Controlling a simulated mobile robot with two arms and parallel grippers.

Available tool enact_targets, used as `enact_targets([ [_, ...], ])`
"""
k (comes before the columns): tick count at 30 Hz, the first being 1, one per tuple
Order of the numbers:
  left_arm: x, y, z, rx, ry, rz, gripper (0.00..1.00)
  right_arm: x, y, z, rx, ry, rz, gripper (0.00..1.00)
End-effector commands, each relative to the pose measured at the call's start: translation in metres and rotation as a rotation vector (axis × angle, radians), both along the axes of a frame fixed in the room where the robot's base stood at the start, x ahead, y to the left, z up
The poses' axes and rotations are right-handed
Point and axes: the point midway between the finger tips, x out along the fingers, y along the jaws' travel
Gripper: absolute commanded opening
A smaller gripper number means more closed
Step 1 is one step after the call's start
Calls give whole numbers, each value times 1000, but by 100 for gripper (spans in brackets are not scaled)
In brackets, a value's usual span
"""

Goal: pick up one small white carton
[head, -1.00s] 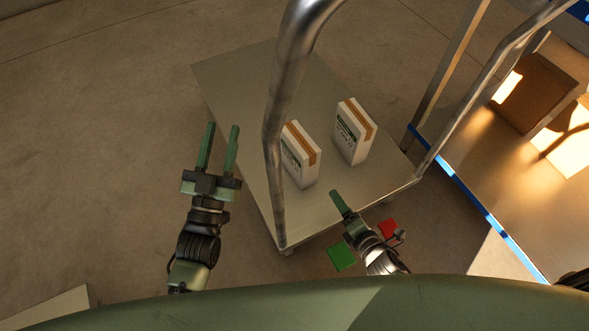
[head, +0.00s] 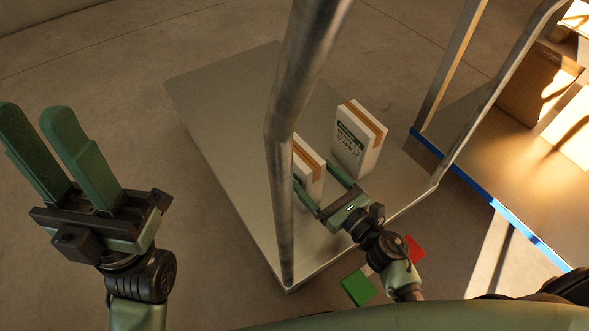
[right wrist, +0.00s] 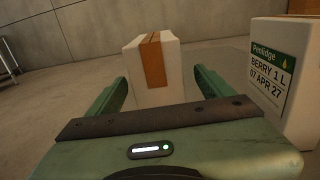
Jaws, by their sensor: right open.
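Two small white cartons with orange-brown tape stand on a grey metal cart deck (head: 225,140). The nearer carton (head: 308,162) is partly hidden behind the cart's handle post. The farther carton (head: 355,140) shows a green and white label. My right gripper (head: 328,188) is open, its fingers pointing at the nearer carton. In the right wrist view the nearer carton (right wrist: 154,72) stands between and just beyond the open fingers; I cannot tell whether they reach past its front face. The labelled carton (right wrist: 283,82) is to their right. My left gripper (head: 45,135) is open and empty, left of the cart.
The cart's metal handle post (head: 282,160) rises close to the nearer carton and my right gripper. A blue-edged platform (head: 500,200) with a brown box (head: 535,85) is at the right. Green (head: 357,288) and red (head: 414,249) patches show by my right arm.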

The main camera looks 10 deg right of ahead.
Motion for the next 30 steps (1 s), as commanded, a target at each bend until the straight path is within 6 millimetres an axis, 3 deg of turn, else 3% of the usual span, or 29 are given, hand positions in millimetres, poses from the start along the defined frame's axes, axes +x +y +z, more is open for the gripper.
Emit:
enact_targets([
  [13, 1, -1, 1, 2, -12, 1, 36, 53, 29, 3, 2, -1, 1, 82],
  [23, 1, -1, 2, 3, -16, 1, 36, 61, 33, 2, 2, 1, 0, 82],
  [26, 1, -1, 2, 2, -17, 1, 36, 61, 33, 2, 2, 1, 0, 60],
  [30, 1, -1, 2, 2, -17, 1, 36, 60, 33, 2, 2, 1, 0, 21],
])
